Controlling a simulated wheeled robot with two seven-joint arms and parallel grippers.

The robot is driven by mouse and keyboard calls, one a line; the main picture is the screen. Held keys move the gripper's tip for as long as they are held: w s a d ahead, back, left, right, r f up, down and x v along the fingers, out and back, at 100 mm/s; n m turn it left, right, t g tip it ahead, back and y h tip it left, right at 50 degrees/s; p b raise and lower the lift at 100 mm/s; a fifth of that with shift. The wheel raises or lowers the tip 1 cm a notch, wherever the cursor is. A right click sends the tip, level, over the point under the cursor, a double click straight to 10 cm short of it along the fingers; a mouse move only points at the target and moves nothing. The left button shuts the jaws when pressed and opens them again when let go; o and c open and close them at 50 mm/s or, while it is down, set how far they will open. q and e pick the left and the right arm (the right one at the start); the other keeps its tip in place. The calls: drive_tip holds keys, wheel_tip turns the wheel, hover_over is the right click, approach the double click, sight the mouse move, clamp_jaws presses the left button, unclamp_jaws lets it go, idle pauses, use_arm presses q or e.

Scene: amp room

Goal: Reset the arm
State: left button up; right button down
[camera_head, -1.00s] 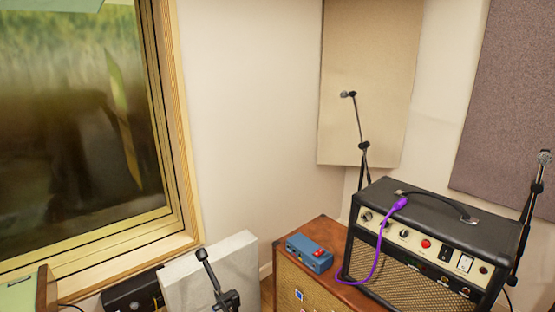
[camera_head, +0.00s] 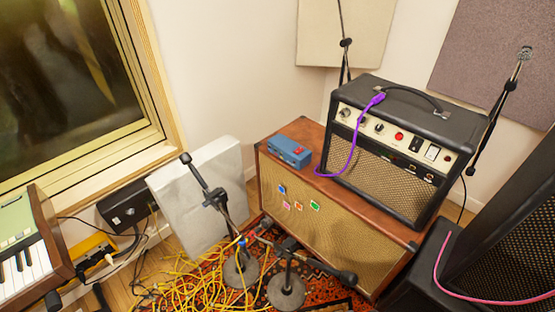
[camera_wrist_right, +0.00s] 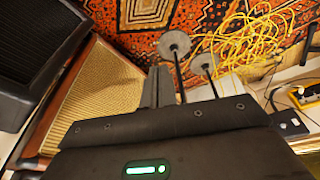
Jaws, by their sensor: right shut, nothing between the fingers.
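My right gripper (camera_wrist_right: 158,86) shows in the right wrist view. Its two fingers are together and hold nothing. Beyond it lie a patterned rug (camera_wrist_right: 125,22) and a tangle of yellow cable (camera_wrist_right: 245,38), apart from the fingers. Neither of my arms shows in the head view, and my left gripper is in neither view.
A small black amp (camera_head: 400,150) and a blue pedal (camera_head: 289,150) sit on a brown cabinet (camera_head: 310,215). A purple cable (camera_head: 350,158) runs on the amp. Microphone stands (camera_head: 285,290) and yellow cable (camera_head: 195,285) crowd the floor. A keyboard (camera_head: 25,270) is at left.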

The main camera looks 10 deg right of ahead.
drive_tip(key=s+f+g, duration=0.1)
drive_tip(key=s+f, duration=0.2)
drive_tip(key=f, duration=0.4)
drive_tip(key=s+f, duration=0.3)
drive_tip(key=f, duration=0.5)
drive_tip(key=s+d+f, duration=0.3)
drive_tip(key=s+f, duration=0.6)
drive_tip(key=s, duration=0.4)
drive_tip(key=shift+f+g, duration=0.35)
drive_tip(key=shift+g, duration=0.05)
drive_tip(key=shift+s+d, duration=0.1)
